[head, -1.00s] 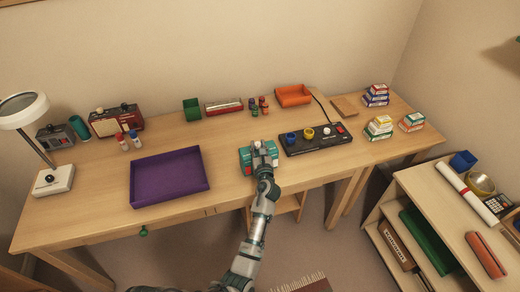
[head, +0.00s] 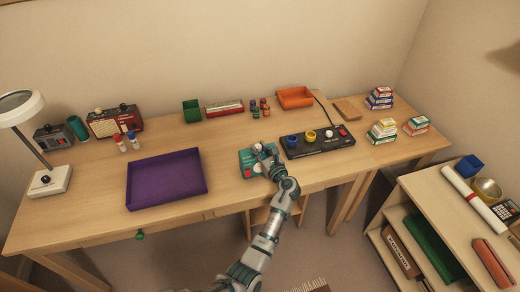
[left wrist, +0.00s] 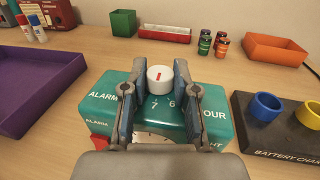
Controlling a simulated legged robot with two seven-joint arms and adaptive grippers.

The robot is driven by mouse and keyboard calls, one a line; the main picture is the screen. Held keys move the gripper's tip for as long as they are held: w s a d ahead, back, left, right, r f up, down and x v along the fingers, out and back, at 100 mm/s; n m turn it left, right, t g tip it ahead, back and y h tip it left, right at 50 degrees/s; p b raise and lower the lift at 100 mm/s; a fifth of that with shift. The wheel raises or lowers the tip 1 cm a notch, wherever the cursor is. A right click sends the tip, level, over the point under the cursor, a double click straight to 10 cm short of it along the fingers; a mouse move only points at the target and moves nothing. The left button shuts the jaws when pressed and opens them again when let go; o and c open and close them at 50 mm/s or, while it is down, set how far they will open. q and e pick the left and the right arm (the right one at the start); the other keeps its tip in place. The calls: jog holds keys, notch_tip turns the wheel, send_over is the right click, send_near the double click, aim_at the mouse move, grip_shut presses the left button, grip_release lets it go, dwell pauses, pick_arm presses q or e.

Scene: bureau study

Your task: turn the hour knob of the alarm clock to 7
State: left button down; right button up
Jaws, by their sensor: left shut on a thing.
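The teal alarm clock (head: 247,166) sits near the front edge of the desk, right of the purple tray. In the left wrist view its top (left wrist: 105,97) reads "ALARM" on the left and "HOUR" on the right, partly covered. My left gripper (head: 265,150) is above the clock. In the left wrist view its two fingers (left wrist: 160,84) are shut on the white hour knob (left wrist: 160,79), one on each side. A short red mark shows on the knob, running up and down in the picture. The digits 7 and 6 show just below the knob; the other digits are hidden.
The battery charger (head: 317,139) with coloured cups stands close to the clock's right. The purple tray (head: 166,180) lies to the left. Bare desk lies between the clock and these.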

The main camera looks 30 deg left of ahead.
pick_arm(q)
jog(key=c, duration=0.9)
grip_release()
jog(key=shift+o, duration=0.2)
jog(key=shift+s+d, duration=0.15)
jog(key=shift+d, duration=0.2)
jog(key=v, duration=1.1)
jog(key=shift+f, duration=0.15)
jog(key=shift+d, duration=0.1)
